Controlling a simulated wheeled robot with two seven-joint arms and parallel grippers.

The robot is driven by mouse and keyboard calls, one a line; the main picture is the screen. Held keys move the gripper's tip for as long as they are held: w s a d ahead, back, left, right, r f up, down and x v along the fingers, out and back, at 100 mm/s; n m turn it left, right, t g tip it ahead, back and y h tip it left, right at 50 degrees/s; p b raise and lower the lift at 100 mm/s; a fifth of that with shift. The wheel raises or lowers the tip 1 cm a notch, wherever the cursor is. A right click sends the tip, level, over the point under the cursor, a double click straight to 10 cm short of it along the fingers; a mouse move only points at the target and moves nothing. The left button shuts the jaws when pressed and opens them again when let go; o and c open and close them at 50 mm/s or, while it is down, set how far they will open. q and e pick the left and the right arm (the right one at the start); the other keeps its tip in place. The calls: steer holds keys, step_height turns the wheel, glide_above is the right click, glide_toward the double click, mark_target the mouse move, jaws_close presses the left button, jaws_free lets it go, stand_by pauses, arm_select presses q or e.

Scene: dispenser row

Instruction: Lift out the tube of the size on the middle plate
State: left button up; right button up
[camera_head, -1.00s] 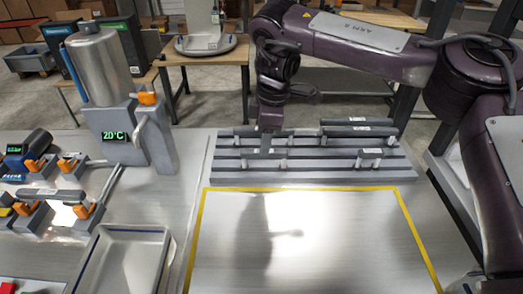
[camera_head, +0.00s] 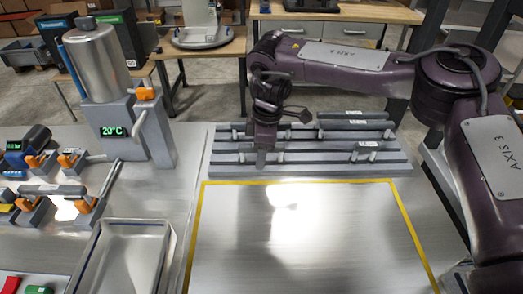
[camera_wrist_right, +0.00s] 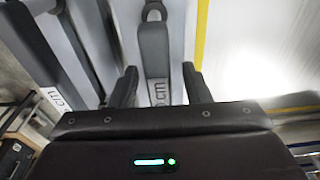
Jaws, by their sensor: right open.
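A grey slotted rack (camera_head: 300,169) stands at the back of the steel table. Dark grey tubes lie across it, among them a labelled one at the back right (camera_head: 345,114) and a short one at the front right (camera_head: 367,144). My right gripper (camera_head: 262,168) points down over the left part of the rack's front row. The number on the label cannot be read. No plate can be made out clearly.
A yellow-outlined area (camera_head: 310,235) in front of the rack is empty. A metal tray (camera_head: 120,258) lies left of it. A steel tank with a "20°C" display (camera_head: 112,131) and small orange-clipped fixtures (camera_head: 38,161) stand on the left.

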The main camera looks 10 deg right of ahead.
steer(key=shift+f, duration=0.2)
stand_by(0.3)
jaws_close()
steer(key=shift+r, duration=0.15)
steer(key=shift+r, duration=0.15)
step_height(320, 180, up, 5)
steer(key=shift+w+r+b, duration=0.1)
steer(key=shift+b, duration=0.35)
step_height(320, 180, up, 15)
steer(key=p, duration=0.3)
